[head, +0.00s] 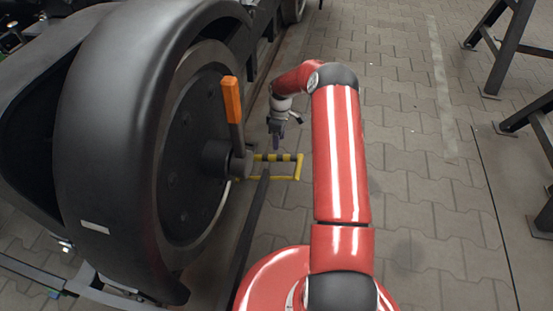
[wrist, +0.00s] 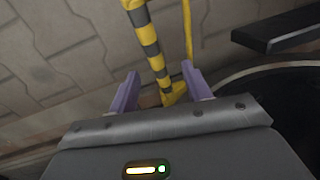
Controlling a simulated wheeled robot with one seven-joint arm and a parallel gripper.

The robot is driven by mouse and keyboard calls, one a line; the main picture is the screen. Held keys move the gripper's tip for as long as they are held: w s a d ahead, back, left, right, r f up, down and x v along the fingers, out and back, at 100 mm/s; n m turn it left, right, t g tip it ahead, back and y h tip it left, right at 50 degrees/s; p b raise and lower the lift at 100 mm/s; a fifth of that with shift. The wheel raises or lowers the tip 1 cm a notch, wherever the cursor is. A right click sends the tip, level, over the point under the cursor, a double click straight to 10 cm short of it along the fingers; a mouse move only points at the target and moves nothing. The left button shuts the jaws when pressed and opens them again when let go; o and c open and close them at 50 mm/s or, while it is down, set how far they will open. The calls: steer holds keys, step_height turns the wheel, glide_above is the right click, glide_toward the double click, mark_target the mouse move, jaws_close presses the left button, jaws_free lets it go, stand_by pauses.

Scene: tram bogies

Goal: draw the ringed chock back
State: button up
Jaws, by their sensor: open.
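The chock's ring handle (head: 299,166) is a yellow frame with a black-and-yellow striped bar, low beside the big wheel in the head view. Its left end goes behind the wheel's hub, and I cannot make out the chock's body. In the wrist view the striped bar (wrist: 150,45) runs down the picture between my two purple fingers, with a thinner yellow rod to its right. My gripper (head: 277,146) is open and empty, close above the handle in the head view. It also shows in the wrist view (wrist: 160,88). I cannot tell whether the bar lies between the fingertips or just beyond them.
The black wheel (head: 190,150) with its large guard (head: 100,120) fills the left. An orange-handled lever (head: 232,100) sticks up from the hub, left of my arm. A dark rail (head: 250,220) runs along the floor. Dark trestles (head: 510,55) stand at right; paving between is clear.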

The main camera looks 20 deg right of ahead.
steer(key=shift+y, duration=0.3)
steer(key=f, duration=0.6)
steer(key=shift+w+d, duration=0.25)
steer(key=shift+d, duration=0.15)
steer(key=f, duration=0.5)
steer(key=s+f+b, duration=0.1)
steer(key=f, duration=0.1)
steer(key=shift+a+f, duration=0.15)
steer(key=shift+a, duration=0.25)
steer(key=shift+c, duration=0.4)
jaws_close()
